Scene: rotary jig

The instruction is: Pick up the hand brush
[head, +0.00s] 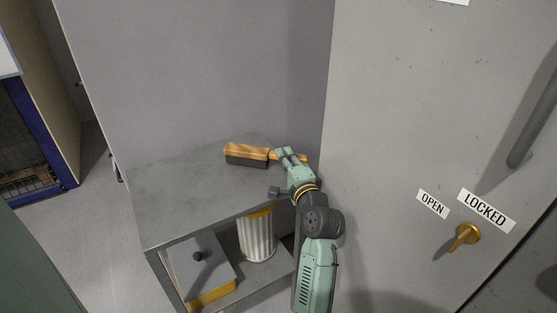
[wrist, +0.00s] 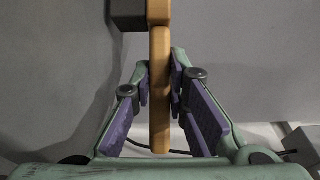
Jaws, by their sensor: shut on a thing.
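The hand brush (head: 246,152) has an orange-brown wooden body with dark bristles beneath and a slim handle. In the head view it is at the back of the grey shelf top (head: 180,200), near the wall. My gripper (head: 288,154) is at the handle, to the right of the bristle block. In the wrist view, the handle (wrist: 160,90) runs between the purple finger pads of my gripper (wrist: 160,88), which is shut on it. The dark bristle block (wrist: 127,14) is at the top. I cannot tell whether the bristles touch the shelf top.
A ribbed pale canister (head: 257,238) and a box with a black knob (head: 197,257) are on the lower shelf. A grey door (head: 400,120) with a brass latch (head: 465,236) and OPEN and LOCKED labels is at right. The left part of the shelf top is clear.

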